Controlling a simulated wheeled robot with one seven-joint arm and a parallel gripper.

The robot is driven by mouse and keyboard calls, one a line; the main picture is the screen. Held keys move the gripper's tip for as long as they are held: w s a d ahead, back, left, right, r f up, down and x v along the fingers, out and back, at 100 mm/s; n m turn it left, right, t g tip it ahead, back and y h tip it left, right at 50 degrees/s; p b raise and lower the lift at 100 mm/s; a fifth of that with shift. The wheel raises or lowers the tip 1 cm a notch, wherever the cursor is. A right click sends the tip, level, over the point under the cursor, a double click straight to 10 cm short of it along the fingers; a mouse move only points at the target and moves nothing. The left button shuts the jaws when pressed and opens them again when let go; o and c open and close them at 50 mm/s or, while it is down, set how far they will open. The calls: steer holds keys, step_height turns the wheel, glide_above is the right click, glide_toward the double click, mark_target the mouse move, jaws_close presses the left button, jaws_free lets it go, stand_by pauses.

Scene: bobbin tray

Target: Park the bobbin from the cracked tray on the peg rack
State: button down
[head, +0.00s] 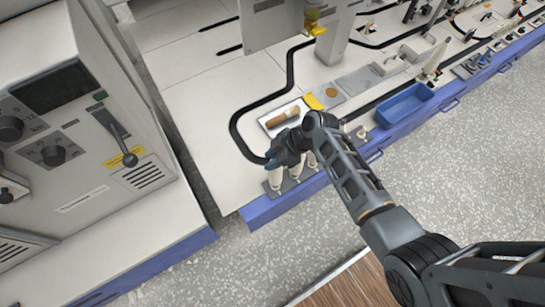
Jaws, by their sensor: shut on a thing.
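My gripper (275,162) is low over the peg rack (293,188) near the table's front edge. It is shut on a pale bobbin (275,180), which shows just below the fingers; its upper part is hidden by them. I cannot tell whether this bobbin touches the rack. Other pale bobbins stand upright on the rack to the right, partly covered by my wrist. A white tray (266,122) lies behind my gripper, with a brown and white object (284,117) in it. I cannot make out a crack in the tray.
A blue bin (404,105) stands to the right on the table edge. A yellow piece (313,102) and a round brown disc (331,92) lie behind my wrist. A black cable or track (236,120) curves around the tray. A grey control cabinet (90,130) stands at left.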

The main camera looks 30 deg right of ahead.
steer(key=shift+f+b, duration=0.5)
steer(key=c, duration=1.1)
jaws_free()
steer(key=shift+o, duration=0.2)
steer(key=p+v, duration=0.8)
steer(key=v, duration=0.3)
